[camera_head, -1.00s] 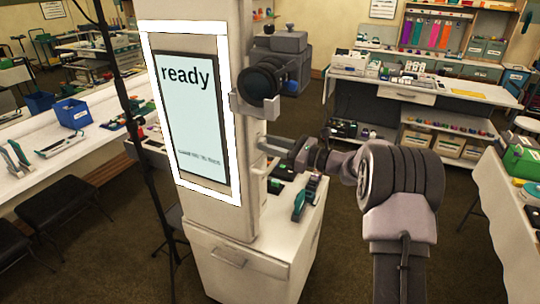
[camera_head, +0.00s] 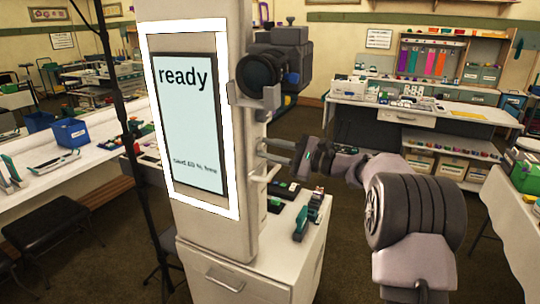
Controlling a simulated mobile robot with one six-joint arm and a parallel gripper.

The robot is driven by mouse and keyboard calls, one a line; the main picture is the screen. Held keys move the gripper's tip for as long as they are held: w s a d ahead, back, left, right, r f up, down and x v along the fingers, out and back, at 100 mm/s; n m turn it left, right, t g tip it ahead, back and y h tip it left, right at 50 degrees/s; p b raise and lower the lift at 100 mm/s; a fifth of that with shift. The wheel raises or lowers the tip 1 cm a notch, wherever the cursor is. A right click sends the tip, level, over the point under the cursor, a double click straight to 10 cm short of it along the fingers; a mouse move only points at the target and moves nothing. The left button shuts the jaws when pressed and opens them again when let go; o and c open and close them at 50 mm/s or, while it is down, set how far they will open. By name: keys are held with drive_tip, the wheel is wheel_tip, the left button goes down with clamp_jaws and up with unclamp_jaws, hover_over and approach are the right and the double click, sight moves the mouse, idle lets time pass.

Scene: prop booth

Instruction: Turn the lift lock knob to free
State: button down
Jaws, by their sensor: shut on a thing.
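The white column (camera_head: 195,25) carries a framed screen (camera_head: 190,115) that reads "ready", with a small blurred line below. My gripper (camera_head: 268,151) reaches in from the right, with its fingertips at the column's right side, below the camera-like device. Its jaws are shut on the lift lock knob, which is small and mostly hidden by the fingers. I cannot make out the knob's marking or which way it points.
A dark camera-like device (camera_head: 262,70) is mounted on the column just above my gripper. A white cabinet (camera_head: 235,278) with small items on top stands below. A dark thin pole (camera_head: 125,110) stands left of the screen. Carpet is open between the cabinet and the back workbench (camera_head: 400,105).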

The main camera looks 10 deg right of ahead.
idle(0.5)
drive_tip(key=c, duration=1.1)
unclamp_jaws()
drive_tip(key=p+v, duration=0.2)
drive_tip(key=v, duration=1.5)
drive_tip(key=shift+s+d+p, duration=0.15)
drive_tip(key=shift+d+p, duration=0.1)
drive_tip(key=shift+p, duration=0.05)
